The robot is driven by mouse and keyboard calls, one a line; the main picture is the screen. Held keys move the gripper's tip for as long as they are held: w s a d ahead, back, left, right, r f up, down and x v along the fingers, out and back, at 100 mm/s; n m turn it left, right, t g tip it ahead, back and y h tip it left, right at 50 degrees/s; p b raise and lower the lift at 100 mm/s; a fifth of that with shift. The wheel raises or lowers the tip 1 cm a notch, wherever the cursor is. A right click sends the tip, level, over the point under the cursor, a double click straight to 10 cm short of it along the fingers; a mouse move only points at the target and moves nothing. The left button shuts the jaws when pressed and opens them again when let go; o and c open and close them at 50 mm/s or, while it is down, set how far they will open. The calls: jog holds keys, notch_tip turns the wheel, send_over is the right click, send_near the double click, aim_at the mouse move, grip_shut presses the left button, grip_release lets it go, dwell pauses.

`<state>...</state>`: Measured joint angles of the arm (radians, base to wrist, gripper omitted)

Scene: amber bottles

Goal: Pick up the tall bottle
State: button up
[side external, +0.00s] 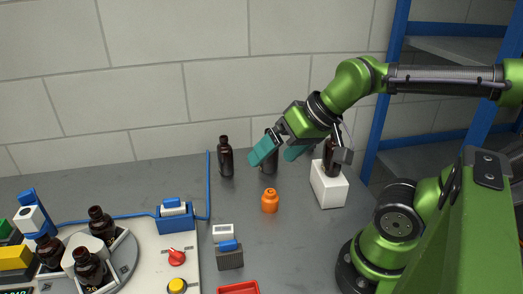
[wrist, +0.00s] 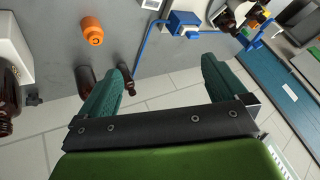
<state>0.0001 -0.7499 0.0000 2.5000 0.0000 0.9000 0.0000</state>
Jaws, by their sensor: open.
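Several dark amber bottles are in view, and I cannot tell for sure which is the tall one. One upright bottle (side external: 225,158) stands alone on the grey table near the wall. Another bottle (side external: 270,162) stands to its right, partly hidden by my gripper (side external: 279,153). A third bottle (side external: 331,158) stands on a white block, partly covered by my arm. My gripper is open, its teal fingers apart with nothing seen between them in the wrist view (wrist: 166,75). There, two bottles (wrist: 85,78) (wrist: 126,75) show beside the left finger, partly hidden.
A small orange bottle (side external: 270,201) stands in front of the bottles, left of the white block (side external: 328,190). A blue fixture (side external: 174,220) and blue pipe (side external: 208,185) are to the left. More bottles stand on a round plate (side external: 125,258). A red tray (side external: 238,288) lies at the front.

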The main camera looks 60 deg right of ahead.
jog(key=w+d+n+g+h, duration=0.1)
jog(key=w+d+n+g, duration=0.25)
jog(key=w+d, duration=0.75)
jog(key=w+d+n+g+h, duration=0.15)
jog(key=w+d+g, duration=0.35)
jog(key=d, duration=1)
jog(key=shift+t+y, duration=0.25)
jog(key=shift+t, duration=0.4)
jog(key=f, duration=0.3)
jog(key=w+f, duration=0.1)
jog(key=f, duration=0.7)
jog(key=shift+w+a, duration=0.1)
jog(key=shift+w, duration=0.05)
jog(key=shift+w+f, duration=0.1)
jog(key=shift+f, duration=2.8)
jog(key=c, duration=1.3)
jog(key=shift+o, duration=0.2)
jog(key=shift+r, duration=0.1)
